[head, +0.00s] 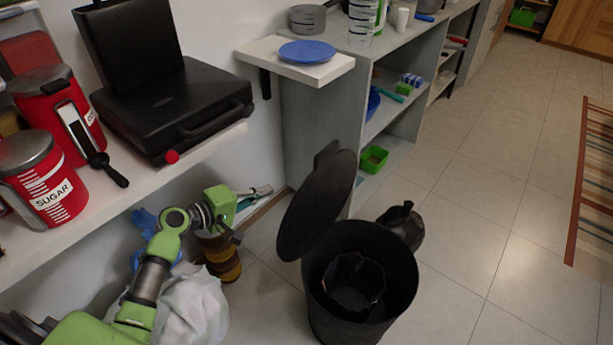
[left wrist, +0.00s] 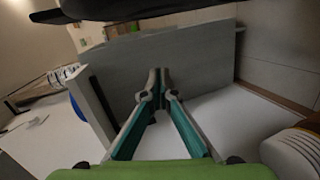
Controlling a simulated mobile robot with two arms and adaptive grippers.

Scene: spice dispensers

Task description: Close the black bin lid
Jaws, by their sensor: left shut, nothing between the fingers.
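The black bin (head: 402,290) stands on the tiled floor with its mouth uncovered. Its round black lid (head: 318,205) is open, standing steeply tilted at the bin's back left rim. A dark crumpled liner or bag (head: 352,285) shows inside the bin. My left gripper (head: 262,190) is left of the lid, apart from it, with its fingers pointing right towards the wall and shelf. In the left wrist view its fingertips (left wrist: 158,88) are together and hold nothing. A dark shape crosses the top of that view; I cannot tell whether it is the lid. My right gripper is out of view.
A white shelf with red canisters (head: 50,180) and a black grill (head: 170,100) is at left. A small shelf with a blue plate (head: 307,51) juts out above the lid. A black bag (head: 402,225) lies behind the bin.

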